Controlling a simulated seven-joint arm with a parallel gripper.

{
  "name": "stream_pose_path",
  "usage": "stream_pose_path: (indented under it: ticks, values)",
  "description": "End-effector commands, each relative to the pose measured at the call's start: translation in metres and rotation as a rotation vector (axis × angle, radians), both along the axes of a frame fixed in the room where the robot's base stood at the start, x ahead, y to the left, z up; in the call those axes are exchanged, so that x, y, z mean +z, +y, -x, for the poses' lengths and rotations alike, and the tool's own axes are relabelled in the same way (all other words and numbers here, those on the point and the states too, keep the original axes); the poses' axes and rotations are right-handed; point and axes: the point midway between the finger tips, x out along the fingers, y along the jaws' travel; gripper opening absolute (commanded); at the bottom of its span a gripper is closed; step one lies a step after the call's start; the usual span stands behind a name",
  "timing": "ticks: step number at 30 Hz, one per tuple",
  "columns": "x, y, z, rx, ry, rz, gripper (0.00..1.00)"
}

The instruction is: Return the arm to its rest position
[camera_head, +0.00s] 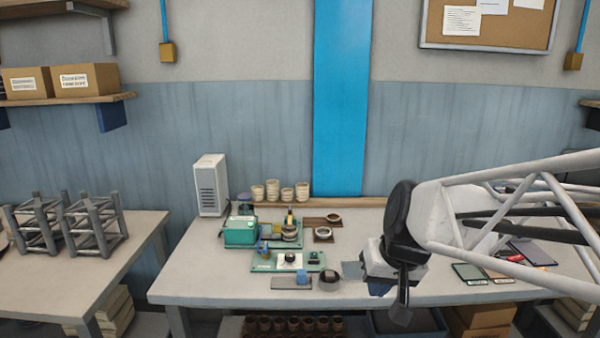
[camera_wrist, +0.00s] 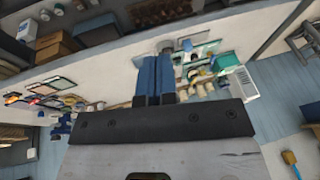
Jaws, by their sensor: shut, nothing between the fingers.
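My gripper (camera_head: 401,305) hangs at the end of my arm over the front right part of the white workbench (camera_head: 190,285) in the head view. In the wrist view, its two blue fingers (camera_wrist: 154,78) are together with nothing between them. The fingers point toward the bench with the green equipment. In the head view my wrist and arm reach in from the right and hide part of the bench behind them.
A green box (camera_head: 240,231), a green-based device (camera_head: 287,262) and a white tower unit (camera_head: 210,185) stand on the bench's left half. Flat panels (camera_head: 469,273) lie at the right, near my arm. Metal frames (camera_head: 92,226) stand on the left table. The air above the bench is free.

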Motion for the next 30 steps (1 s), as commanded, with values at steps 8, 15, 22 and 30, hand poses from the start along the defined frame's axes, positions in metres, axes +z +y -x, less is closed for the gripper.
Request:
stream_pose_path:
  ticks: [8, 15, 22, 30]
  values:
    - [-0.010, -0.031, 0.096, -0.040, 0.053, 0.140, 0.00]
    - [-0.017, -0.044, 0.132, -0.066, 0.073, 0.201, 0.00]
    - [-0.018, -0.045, 0.135, -0.068, 0.076, 0.206, 0.00]
    - [-0.018, -0.045, 0.134, -0.068, 0.075, 0.205, 0.00]
